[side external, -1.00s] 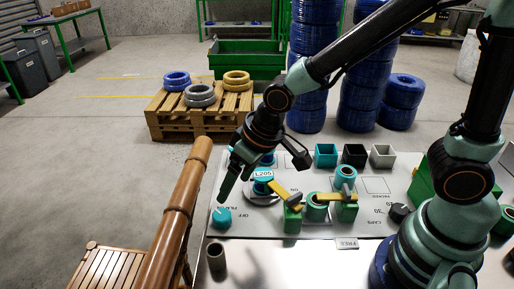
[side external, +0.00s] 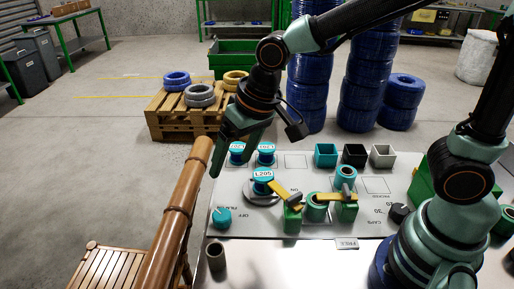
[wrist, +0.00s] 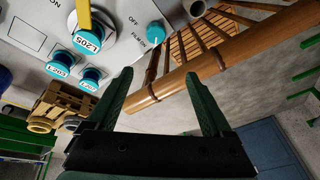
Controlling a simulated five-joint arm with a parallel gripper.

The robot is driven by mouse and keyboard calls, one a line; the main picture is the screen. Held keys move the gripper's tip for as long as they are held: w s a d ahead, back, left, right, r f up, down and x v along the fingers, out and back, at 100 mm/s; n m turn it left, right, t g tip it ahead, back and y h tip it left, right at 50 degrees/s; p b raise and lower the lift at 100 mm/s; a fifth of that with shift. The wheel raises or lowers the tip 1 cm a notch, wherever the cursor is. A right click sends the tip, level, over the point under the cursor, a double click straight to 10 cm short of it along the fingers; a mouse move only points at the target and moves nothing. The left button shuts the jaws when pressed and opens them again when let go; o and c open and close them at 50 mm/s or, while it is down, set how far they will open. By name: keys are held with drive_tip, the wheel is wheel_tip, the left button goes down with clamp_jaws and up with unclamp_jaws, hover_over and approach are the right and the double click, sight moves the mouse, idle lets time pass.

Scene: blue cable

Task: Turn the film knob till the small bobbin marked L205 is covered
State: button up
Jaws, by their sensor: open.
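The teal film knob (side external: 222,217) sits at the panel's front left corner, beside the words FILM and OFF. It also shows in the wrist view (wrist: 155,35). The small teal bobbin marked L205 (side external: 263,185) stands upright on a grey disc, with a yellow arm beside it. Its label is readable in the wrist view (wrist: 88,41), and I see no clear film covering it. My gripper (side external: 218,168) is open and empty, above the panel's left edge, behind and above the knob and apart from it. Its two fingers show apart in the wrist view (wrist: 158,74).
Two more labelled bobbins (side external: 237,153) (side external: 266,154) stand behind L205. Green posts with yellow arms (side external: 293,217) stand right of it. A brown wooden railing (side external: 180,215) runs along the panel's left side, close to my gripper.

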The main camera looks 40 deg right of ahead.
drive_tip(key=w+m+g, duration=0.1)
drive_tip(key=m, duration=0.6)
drive_tip(key=m+g+h, duration=0.2)
drive_tip(key=m+g, duration=0.1)
drive_tip(key=m, duration=1.3)
hover_over(221, 214)
wheel_tip(221, 214, down, 5)
wheel_tip(221, 214, down, 12)
drive_tip(key=shift+f, duration=0.1)
drive_tip(key=shift+c, duration=0.3)
clamp_jaws()
drive_tip(key=m, duration=0.5)
drive_tip(key=shift+m, duration=0.4)
